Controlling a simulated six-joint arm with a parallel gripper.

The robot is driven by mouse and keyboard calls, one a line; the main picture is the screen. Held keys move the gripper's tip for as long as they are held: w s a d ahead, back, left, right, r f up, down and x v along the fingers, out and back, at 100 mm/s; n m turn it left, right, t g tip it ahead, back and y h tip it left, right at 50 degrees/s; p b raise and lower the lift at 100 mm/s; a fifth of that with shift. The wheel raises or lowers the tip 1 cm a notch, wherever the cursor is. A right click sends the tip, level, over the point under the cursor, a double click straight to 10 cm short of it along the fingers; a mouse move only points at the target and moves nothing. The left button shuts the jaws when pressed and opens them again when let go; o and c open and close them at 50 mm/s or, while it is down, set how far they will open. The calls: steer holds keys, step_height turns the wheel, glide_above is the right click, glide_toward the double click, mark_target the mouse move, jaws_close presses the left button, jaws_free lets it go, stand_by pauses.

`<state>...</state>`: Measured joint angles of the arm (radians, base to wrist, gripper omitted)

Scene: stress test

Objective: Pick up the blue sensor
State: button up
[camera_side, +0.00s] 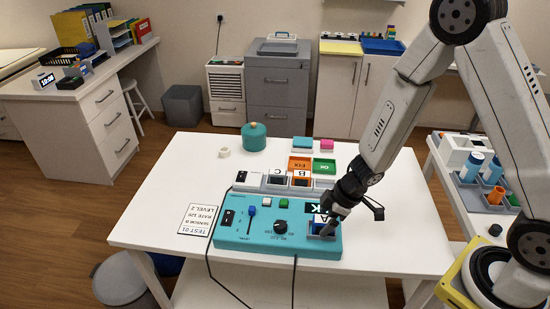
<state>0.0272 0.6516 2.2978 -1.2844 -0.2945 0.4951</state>
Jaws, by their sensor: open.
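A small blue block (319,229), which looks like the blue sensor, sits in the right front part of the teal control box (245,238). A light label marked A shows at its top. My gripper (330,224) is right at the block, pointing down, with its jaws open. The dark fingers cover part of the block, and I cannot tell whether they touch it. A black label with a white K lies just behind my gripper.
Grey holders marked C and B (275,181) stand behind the box, with an orange FIX tray (299,162) and a green OK tray (324,167). A teal pot (254,138) stands farther back. A printed test card (199,219) lies left. The table's right side is clear.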

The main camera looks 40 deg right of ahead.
steer(key=shift+w+a+f, duration=0.15)
steer(key=shift+f, duration=0.4)
jaws_close()
